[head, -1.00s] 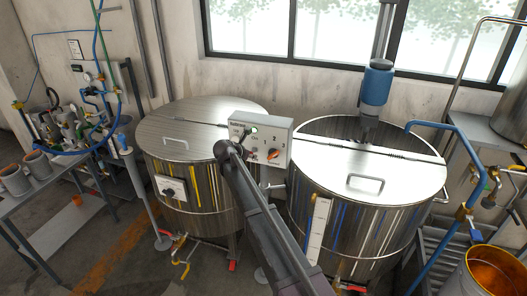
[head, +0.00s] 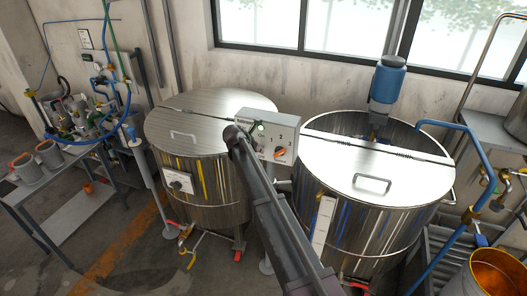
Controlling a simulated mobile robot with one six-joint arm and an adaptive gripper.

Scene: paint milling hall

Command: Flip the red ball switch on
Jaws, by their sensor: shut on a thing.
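A grey control box (head: 285,126) stands between the two steel vats. It carries a small green lamp (head: 261,127) and an orange rotary knob (head: 280,153) with position numbers around it. My dark arm reaches up from the bottom, and its far end covers the box's left part. My gripper's fingers are hidden behind this arm end, so I cannot see what they hold. I see no red ball switch; the hidden left part of the box cannot be judged.
The left vat (head: 180,140) is closed by a lid and carries a small switch plate (head: 178,182). The right vat (head: 345,215) has a half lid and a blue motor (head: 388,82) above it. A workbench (head: 55,170) with pots stands left. A bucket (head: 497,277) stands at lower right.

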